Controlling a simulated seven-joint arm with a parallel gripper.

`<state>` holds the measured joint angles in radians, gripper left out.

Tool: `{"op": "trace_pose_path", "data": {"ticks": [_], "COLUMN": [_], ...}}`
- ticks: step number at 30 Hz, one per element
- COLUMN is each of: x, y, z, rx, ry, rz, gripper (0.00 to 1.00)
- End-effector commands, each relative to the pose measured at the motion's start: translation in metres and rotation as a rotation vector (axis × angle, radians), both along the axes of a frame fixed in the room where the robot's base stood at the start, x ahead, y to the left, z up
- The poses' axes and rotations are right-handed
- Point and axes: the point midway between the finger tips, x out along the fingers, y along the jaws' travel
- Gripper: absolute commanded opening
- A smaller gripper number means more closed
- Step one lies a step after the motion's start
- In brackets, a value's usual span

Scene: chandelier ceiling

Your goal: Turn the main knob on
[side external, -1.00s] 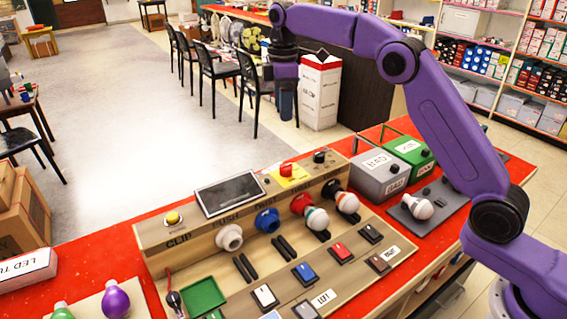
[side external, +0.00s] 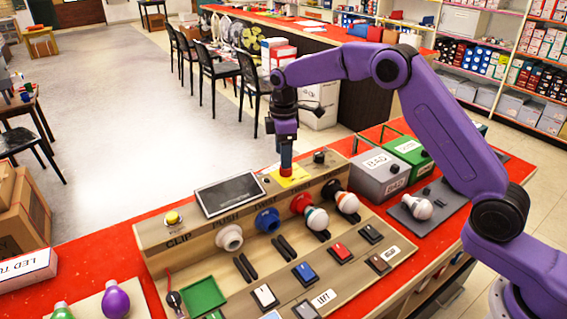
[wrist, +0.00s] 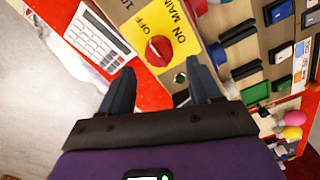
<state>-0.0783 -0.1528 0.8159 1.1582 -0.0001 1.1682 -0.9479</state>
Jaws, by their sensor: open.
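The main knob (side external: 286,168) is red and sits on a yellow plate (side external: 297,180) at the back of the wooden control panel. In the wrist view the knob (wrist: 158,50) lies on the yellow plate (wrist: 180,42), which reads OFF, ON and MAIN. My gripper (side external: 286,150) points down directly over the knob, partly covering it in the side view. In the wrist view my gripper (wrist: 160,68) is open and empty, with the knob lined up between and just beyond its fingertips. Contact cannot be made out.
A dark screen (side external: 228,192) stands left of the plate, and a small black knob (side external: 319,157) right of it. Several bulbs and sockets, such as a blue one (side external: 267,220), line the panel's front. Grey (side external: 378,180) and green (side external: 410,152) boxes stand to the right.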

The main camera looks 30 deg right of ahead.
Motion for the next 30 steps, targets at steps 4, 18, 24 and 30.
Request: {"op": "trace_pose_path", "data": {"ticks": [4, 18, 24, 30], "x": [-0.001, 0.000, 0.000, 0.000], "y": [0.000, 0.000, 0.000, 0.000], "z": [-0.022, -0.038, -0.038, -0.038], "rx": [-0.001, 0.001, 0.001, 0.001], "ry": [0.003, -0.001, -0.001, 0.000], "rz": [0.000, 0.000, 0.000, -0.004], "gripper": [0.63, 0.63, 0.14, 0.07]}}
